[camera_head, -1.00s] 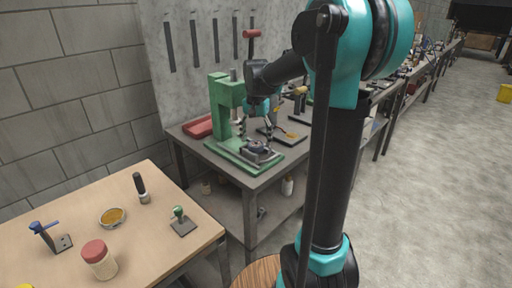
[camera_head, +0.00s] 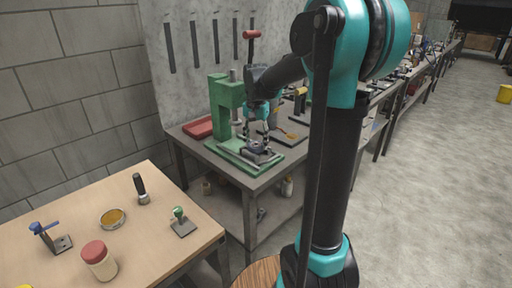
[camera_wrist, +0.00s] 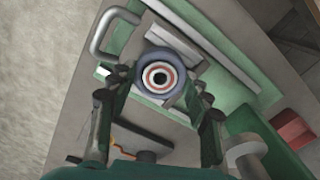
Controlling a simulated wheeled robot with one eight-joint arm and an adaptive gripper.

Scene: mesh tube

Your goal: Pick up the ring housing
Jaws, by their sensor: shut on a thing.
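The ring housing (camera_wrist: 160,77) shows in the wrist view as a round grey-blue part with pale and red rings around a dark centre. It sits on a metal fixture (camera_wrist: 168,52) over the green press base. My gripper (camera_wrist: 160,82) has one finger on each side of the ring housing and is shut on it. In the head view my gripper (camera_head: 257,147) reaches down onto the fixture beside the green press (camera_head: 221,108). There the ring housing is small and mostly hidden by the fingers.
The press column stands close left of my gripper in the head view. A red tray (camera_head: 198,128) lies behind it, and a dark plate (camera_head: 290,134) to the right. A wooden table (camera_head: 80,205) with a red-lidded jar (camera_head: 97,258) stands in front left.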

